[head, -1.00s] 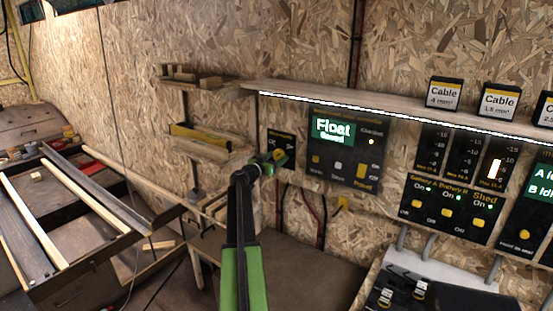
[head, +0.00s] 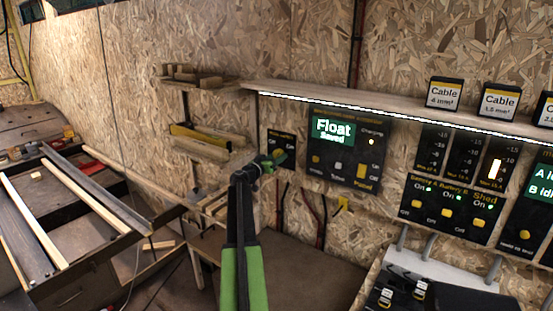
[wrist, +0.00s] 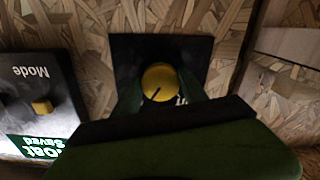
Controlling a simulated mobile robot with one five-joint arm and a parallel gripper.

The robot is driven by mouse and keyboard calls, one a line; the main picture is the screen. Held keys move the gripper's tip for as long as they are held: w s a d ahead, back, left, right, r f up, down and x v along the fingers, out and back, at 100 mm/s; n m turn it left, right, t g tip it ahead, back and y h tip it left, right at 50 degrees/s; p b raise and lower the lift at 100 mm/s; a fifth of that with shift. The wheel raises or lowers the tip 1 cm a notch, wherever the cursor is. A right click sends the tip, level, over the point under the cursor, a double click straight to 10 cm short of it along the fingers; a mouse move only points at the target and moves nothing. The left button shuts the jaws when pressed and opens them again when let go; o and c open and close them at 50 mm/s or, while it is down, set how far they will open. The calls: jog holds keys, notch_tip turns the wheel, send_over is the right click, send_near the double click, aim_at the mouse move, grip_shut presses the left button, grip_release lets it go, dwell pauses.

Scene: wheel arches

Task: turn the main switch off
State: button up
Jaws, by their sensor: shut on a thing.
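The main switch is a yellow round knob (wrist: 162,80) on a black plate (wrist: 125,52) in the wrist view. A dark mark on the knob points to the lower left there; most of the plate's lettering is hidden. In the head view the small black plate (head: 288,138) is on the chipboard wall, left of the Float panel, and the knob is hidden by my gripper. My gripper (head: 275,160) reaches up to the plate's lower part. Its green fingers lie on either side of the knob, shut on it.
The Float panel (head: 345,150) is just right of the plate and shows upside down in the wrist view (wrist: 35,100). A lit shelf (head: 400,113) runs above. A breaker panel (head: 445,210) is further right. Wooden ledges (head: 212,148) stick out at the left.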

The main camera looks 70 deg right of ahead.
jog(key=shift+s+a+n, duration=0.1)
jog(key=shift+n, duration=3.6)
jog(key=shift+s+n, duration=0.1)
jog(key=shift+n, duration=3.6)
jog(key=shift+r, duration=0.1)
jog(key=o, duration=1.4)
jog(key=shift+c, duration=0.2)
